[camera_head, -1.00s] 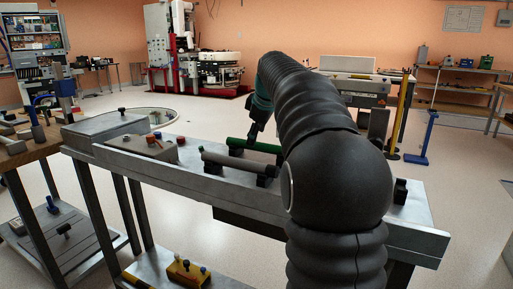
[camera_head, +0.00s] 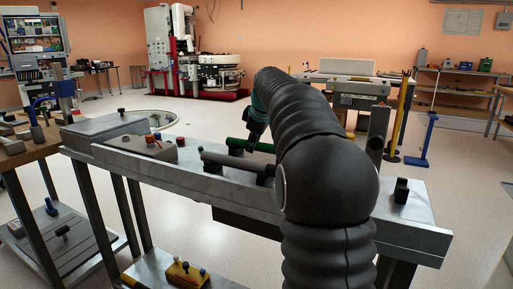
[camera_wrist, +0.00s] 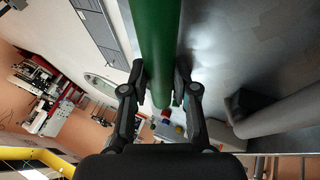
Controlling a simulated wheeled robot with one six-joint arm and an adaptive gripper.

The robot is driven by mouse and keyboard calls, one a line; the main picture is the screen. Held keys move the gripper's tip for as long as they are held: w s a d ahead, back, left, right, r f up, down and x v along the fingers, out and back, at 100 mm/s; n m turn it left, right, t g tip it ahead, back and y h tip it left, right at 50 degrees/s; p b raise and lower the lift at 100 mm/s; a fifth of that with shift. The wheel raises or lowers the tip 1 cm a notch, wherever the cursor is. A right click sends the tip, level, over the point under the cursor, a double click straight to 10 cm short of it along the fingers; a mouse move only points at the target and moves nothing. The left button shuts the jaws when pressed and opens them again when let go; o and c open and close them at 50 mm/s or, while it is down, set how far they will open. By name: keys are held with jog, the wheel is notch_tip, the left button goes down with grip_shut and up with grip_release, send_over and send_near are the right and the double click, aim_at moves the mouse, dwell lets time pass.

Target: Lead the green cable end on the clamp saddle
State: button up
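The green cable end (camera_head: 262,147) is a thick green cylinder lying low over the long metal bench, behind a grey cylinder. In the wrist view the green cable end (camera_wrist: 156,40) runs from the top edge down between my fingers. My gripper (camera_wrist: 160,88) has one finger on each side of it, and both pads appear to touch it. In the head view my gripper (camera_head: 252,138) reaches down at the green cylinder, partly hidden by my arm. I cannot tell which part is the clamp saddle; dark supports show by the cylinders.
The grey cylinder (camera_head: 236,162) lies close in front of the green one, and also shows in the wrist view (camera_wrist: 285,112). A box with red and dark knobs (camera_head: 143,147) sits left on the metal bench (camera_head: 190,180). A black block (camera_head: 401,190) stands at the right.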

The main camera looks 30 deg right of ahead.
grip_shut()
jog(key=shift+r, duration=0.1)
jog(key=shift+r+p, duration=0.75)
jog(key=shift+r, duration=2.15)
